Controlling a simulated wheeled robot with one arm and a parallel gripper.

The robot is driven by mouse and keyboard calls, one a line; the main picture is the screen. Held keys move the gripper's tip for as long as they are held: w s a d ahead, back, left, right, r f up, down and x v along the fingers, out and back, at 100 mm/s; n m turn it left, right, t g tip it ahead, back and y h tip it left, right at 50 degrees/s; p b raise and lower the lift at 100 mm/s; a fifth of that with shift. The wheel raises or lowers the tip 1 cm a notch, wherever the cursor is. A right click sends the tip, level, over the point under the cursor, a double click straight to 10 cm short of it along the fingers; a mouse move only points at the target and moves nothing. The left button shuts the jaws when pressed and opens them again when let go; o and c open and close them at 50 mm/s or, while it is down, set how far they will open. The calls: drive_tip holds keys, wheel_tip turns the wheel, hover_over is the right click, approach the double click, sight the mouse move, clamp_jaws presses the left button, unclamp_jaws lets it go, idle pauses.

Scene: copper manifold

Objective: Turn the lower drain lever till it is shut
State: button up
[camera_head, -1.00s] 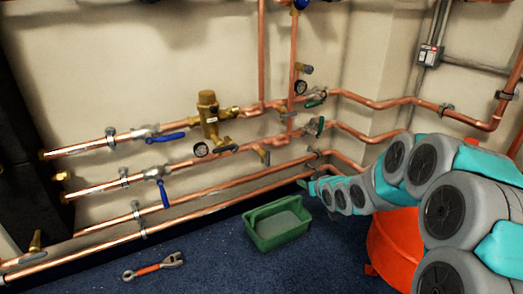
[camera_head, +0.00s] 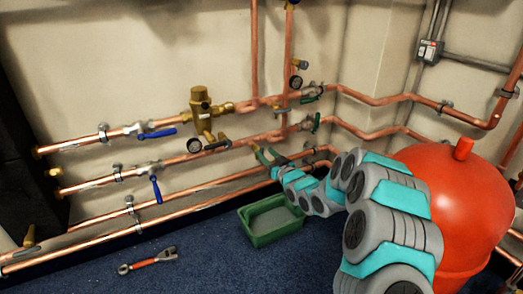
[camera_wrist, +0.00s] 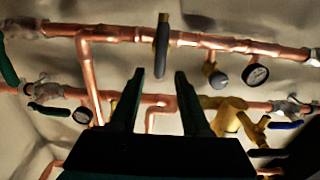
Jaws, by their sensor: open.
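The lower drain lever (camera_wrist: 162,38) is a dark, narrow handle in the wrist view. It stands across the upper copper pipe of that picture, which appears upside down. My gripper (camera_wrist: 160,72) is open, with its two dark fingers below the lever in the picture. The lever's near end shows in the gap between the fingertips; I cannot tell whether they touch it.
Pressure gauges (camera_head: 194,145) and green levers (camera_head: 315,122) sit close by on the pipes. Blue levers (camera_head: 156,188) are at the left. A green tray (camera_head: 258,240) stands below on the floor. A red tank (camera_head: 460,210) is beside my arm; a wrench (camera_head: 147,262) lies on the carpet.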

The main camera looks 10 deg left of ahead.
sight(263, 150)
drive_tip(key=shift+x, duration=2)
drive_tip(key=shift+c, duration=0.3)
clamp_jaws()
